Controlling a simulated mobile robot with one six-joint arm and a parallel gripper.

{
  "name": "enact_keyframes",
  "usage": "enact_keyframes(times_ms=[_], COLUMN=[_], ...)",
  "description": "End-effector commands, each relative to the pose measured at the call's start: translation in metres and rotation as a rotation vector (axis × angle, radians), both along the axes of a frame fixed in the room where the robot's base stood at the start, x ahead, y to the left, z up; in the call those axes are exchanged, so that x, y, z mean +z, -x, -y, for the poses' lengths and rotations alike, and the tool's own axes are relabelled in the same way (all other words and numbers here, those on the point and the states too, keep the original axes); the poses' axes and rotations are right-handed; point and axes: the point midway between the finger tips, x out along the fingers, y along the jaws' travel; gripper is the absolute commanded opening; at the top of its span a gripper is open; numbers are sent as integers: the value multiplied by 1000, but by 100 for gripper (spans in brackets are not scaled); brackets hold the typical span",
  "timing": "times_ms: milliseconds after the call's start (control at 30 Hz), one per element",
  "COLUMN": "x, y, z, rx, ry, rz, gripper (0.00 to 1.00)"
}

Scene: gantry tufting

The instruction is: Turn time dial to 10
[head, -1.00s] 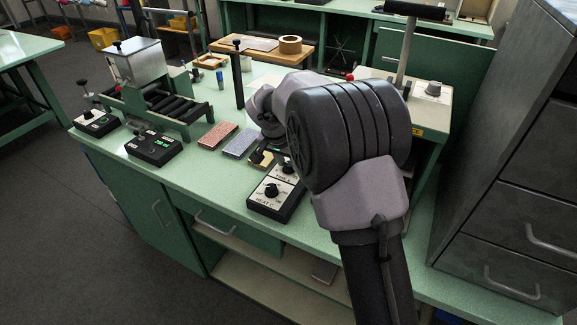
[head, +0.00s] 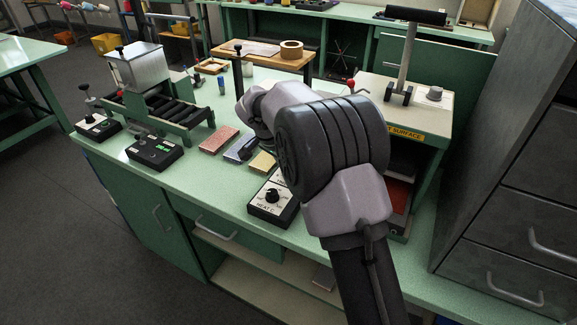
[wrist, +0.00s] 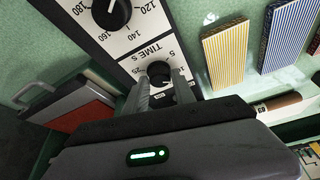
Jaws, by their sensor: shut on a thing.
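The control box (head: 271,212) stands at the bench's front edge, with a black heat dial (head: 272,195) marked HEAT C. The box's upper part is hidden behind my arm in the head view. In the wrist view the time dial (wrist: 159,72), a small black knob below the words TIME S, sits between the fingers of my gripper (wrist: 163,88). The gripper is shut on it. The dial's exact setting cannot be read, as the fingers cover part of its scale. The heat dial (wrist: 112,12) also shows in the wrist view.
Pink (head: 219,139), blue and yellow blocks (head: 262,162) lie beside the box. A second black box (head: 155,152) and a roller stand (head: 160,112) are to the left. A press (head: 415,95) with a hot-surface label stands at the right, near a grey cabinet (head: 510,150).

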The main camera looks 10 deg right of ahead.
Motion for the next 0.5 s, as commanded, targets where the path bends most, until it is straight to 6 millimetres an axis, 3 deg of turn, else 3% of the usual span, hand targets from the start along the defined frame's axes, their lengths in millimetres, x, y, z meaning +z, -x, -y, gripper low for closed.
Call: enact_keyframes(times_ms=[133,167,233,500], x=[-2,-2,-1,-1], y=[1,1,1,0], z=[0,0,0,0], rx=[-1,0,0,1], ry=[-1,0,-1,0], rz=[-4,-4,-4,-2], gripper=[0,37,51,52])
